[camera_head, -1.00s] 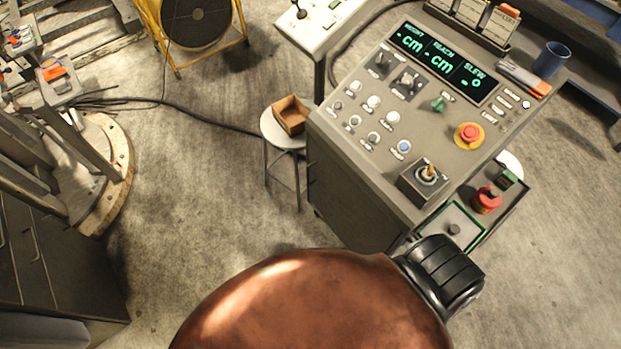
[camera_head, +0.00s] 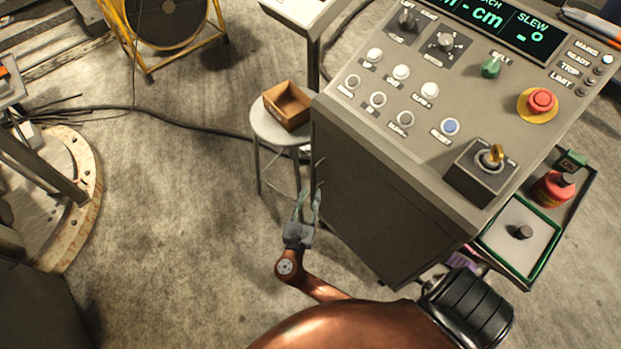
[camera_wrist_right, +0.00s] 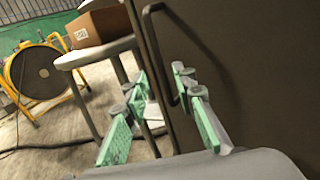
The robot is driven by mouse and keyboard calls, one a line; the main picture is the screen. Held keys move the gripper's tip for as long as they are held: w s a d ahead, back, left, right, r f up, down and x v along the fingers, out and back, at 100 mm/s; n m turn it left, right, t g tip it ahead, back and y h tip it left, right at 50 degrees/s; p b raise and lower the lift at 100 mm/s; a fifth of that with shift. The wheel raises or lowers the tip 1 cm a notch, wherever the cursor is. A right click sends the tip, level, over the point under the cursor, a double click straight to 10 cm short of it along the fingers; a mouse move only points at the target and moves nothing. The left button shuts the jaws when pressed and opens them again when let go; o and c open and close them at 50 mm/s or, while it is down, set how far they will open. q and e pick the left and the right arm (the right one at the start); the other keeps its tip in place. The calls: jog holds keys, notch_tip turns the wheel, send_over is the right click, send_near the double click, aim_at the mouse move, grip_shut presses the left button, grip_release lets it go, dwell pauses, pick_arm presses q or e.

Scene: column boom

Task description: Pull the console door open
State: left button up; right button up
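The console door (camera_head: 368,200) is the dark panel on the side of the grey console (camera_head: 440,185); it looks shut. It fills the right of the right wrist view (camera_wrist_right: 245,65). Its dark bar handle (camera_wrist_right: 154,45) runs along the door's left edge there. My right gripper (camera_head: 309,192) is at the door's left edge in the head view. In the wrist view its two green-padded fingers (camera_wrist_right: 160,82) are apart, with the handle's lower part appearing between the tips. I cannot tell whether they touch it. My left gripper is not in view.
A round stool (camera_head: 268,125) with an open cardboard box (camera_head: 288,104) stands close left of the door and gripper. A cable (camera_head: 190,120) crosses the floor. A yellow-framed fan (camera_head: 165,25) stands behind.

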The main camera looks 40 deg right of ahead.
aim_at(315, 180)
jog(key=b+x, duration=0.1)
jog(key=x, duration=0.5)
jog(key=shift+w+d+f+b, duration=0.1)
jog(key=shift+w+d+b, duration=0.2)
jog(key=shift+b, duration=0.1)
jog(key=shift+w+d, duration=0.15)
jog(key=shift+d, duration=0.15)
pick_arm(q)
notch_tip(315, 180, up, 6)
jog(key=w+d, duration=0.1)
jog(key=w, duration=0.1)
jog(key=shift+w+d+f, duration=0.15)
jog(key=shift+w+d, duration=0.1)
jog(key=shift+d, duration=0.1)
pick_arm(e)
grip_shut()
